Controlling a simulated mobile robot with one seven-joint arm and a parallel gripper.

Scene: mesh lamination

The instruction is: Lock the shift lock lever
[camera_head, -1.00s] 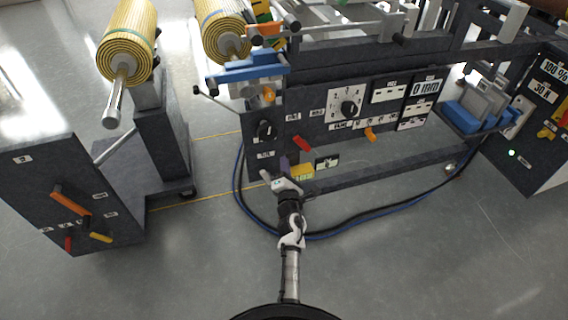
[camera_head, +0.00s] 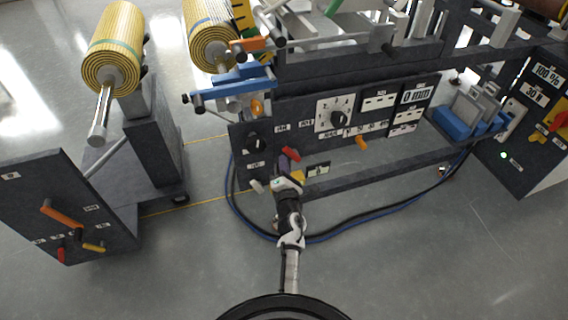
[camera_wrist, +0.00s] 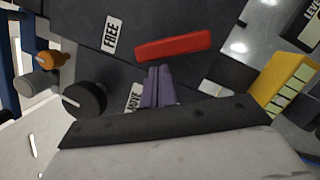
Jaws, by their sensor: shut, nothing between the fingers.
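A red lever (camera_head: 291,154), the likely shift lock lever, is on the dark front panel of the machine. In the wrist view the red lever (camera_wrist: 173,46) lies nearly level, tilted slightly, beside a white label reading FREE. My gripper (camera_head: 289,156) is in front of the panel, just below the red lever. In the wrist view my gripper's purple fingertips (camera_wrist: 158,72) are together, with nothing between them. They point at the lever's underside, close to it; I cannot tell whether they touch. A second label, seemingly MOVE, is partly hidden behind the fingers.
A yellow block (camera_wrist: 287,82) is right of the fingers. A black knob (camera_wrist: 84,102) and an orange knob (camera_wrist: 48,58) are left. Another orange lever (camera_head: 361,143) is farther right on the panel. Cables (camera_head: 345,231) loop across the floor. A roll stand (camera_head: 155,160) stands left.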

